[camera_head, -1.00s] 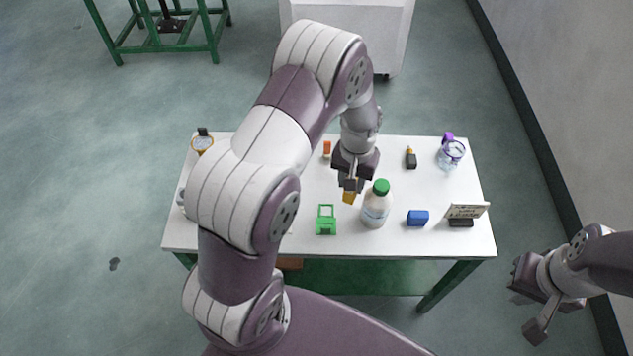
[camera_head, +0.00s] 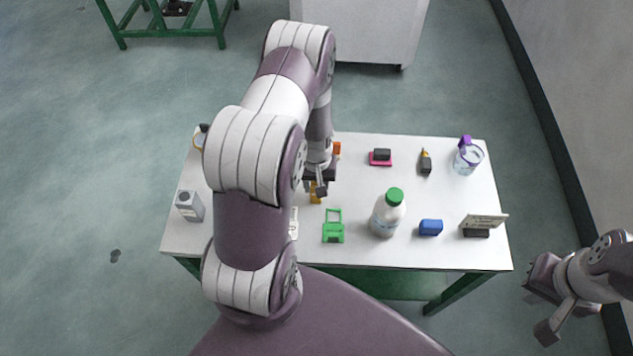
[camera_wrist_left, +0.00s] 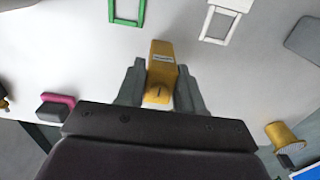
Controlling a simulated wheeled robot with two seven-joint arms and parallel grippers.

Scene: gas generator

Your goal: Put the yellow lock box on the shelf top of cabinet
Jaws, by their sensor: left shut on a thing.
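The yellow lock box (camera_wrist_left: 162,57) shows in the left wrist view between the two grey fingers of my left gripper (camera_wrist_left: 160,85), which is shut on it. In the head view the yellow box (camera_head: 316,197) shows just below my left gripper (camera_head: 317,185), over the table's middle; I cannot tell its exact height. My left arm hides part of the table's left half. My right gripper (camera_head: 543,304) hangs empty off the table's right side, its fingers apart. A white cabinet (camera_head: 372,32) stands beyond the table; its top is partly out of frame.
The white table (camera_head: 420,255) holds a green lock frame (camera_head: 333,228), a white bottle with a green cap (camera_head: 388,213), a blue block (camera_head: 430,227), a sign (camera_head: 484,221), a purple-topped bottle (camera_head: 468,158) and a grey box (camera_head: 189,206). Open floor lies behind the table.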

